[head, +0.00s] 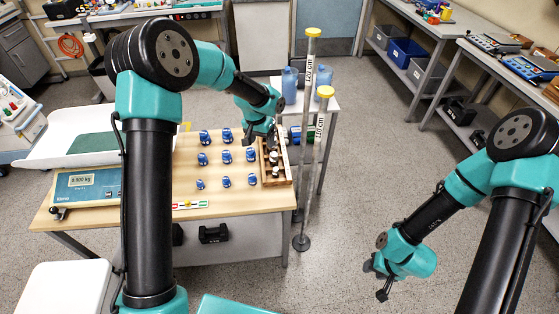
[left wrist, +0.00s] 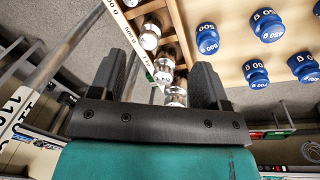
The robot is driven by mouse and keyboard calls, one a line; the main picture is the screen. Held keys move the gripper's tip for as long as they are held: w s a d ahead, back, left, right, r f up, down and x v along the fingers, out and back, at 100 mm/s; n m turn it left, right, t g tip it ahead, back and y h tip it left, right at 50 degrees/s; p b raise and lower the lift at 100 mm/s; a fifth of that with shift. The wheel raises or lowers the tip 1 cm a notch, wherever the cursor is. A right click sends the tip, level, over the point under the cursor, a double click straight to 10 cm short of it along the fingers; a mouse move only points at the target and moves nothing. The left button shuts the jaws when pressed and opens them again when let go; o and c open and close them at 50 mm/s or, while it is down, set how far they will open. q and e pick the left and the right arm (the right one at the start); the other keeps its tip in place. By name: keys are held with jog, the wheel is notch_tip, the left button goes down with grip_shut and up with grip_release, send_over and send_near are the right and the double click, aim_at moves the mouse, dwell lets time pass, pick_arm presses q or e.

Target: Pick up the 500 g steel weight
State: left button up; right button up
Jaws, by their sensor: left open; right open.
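Several shiny steel weights (left wrist: 150,36) stand in a row in a narrow wooden rack (left wrist: 182,32) in the left wrist view. A white label strip (left wrist: 120,18) runs along the rack; one mark looks like 500 g, but I cannot tell surely which weight it belongs to. In the head view the rack (head: 286,172) is at the table's right end, with steel weights (head: 274,171) showing. My left gripper (head: 266,138) is open and empty above the rack's far part. Its fingers (left wrist: 155,82) frame the nearest steel weights. My right gripper (head: 377,280) is open and empty, over the floor at right.
Several blue weights (head: 227,157) stand in rows left of the rack; some read 500 in the left wrist view (left wrist: 207,38). Two upright poles with yellow caps (head: 312,33) (head: 325,92) stand just right of the table. A scale (head: 87,186) sits at the table's left.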

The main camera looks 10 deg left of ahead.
pick_arm(q)
notch_tip(320, 180, up, 5)
jog(key=m+y, duration=0.1)
jog(key=m, duration=0.1)
send_over(273, 154)
jog(key=shift+s+d+f+n, duration=0.1)
jog(key=shift+s+d+n, duration=0.1)
jog(key=shift+n, duration=0.1)
notch_tip(273, 154, down, 12)
jog(key=shift+r, duration=0.1)
jog(key=shift+f, duration=0.25)
jog(key=shift+w+a+f, duration=0.1)
jog(key=shift+f, duration=2.5)
